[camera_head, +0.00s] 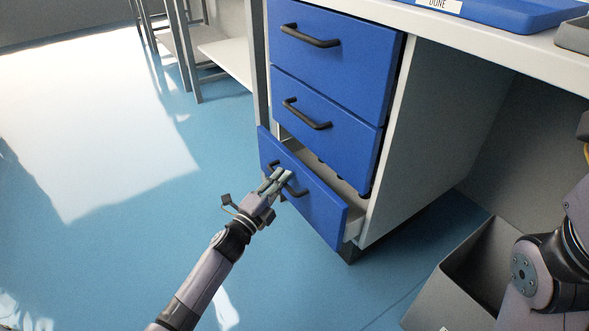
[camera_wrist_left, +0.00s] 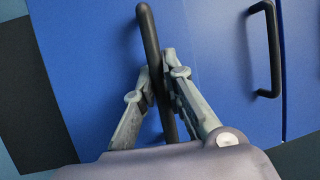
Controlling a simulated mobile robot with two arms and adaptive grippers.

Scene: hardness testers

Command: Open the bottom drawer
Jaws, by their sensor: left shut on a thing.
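The blue bottom drawer (camera_head: 318,212) stands partly pulled out from the white cabinet, its front ahead of the two drawers above it. My left gripper (camera_head: 283,176) is at the drawer's black handle (camera_head: 298,191). In the left wrist view the fingers of my left gripper (camera_wrist_left: 160,78) lie on both sides of the handle bar (camera_wrist_left: 147,30) and are shut on it. The gripper covers the middle of the handle in the head view. My right gripper is not in view; only part of my right arm shows at the right edge.
The middle drawer (camera_head: 335,140) and top drawer (camera_head: 350,55) are shut. A grey open bin (camera_head: 440,300) stands on the floor right of the cabinet. A shelf rack (camera_head: 225,55) is behind on the left. The blue floor (camera_head: 100,240) left of the drawer is clear.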

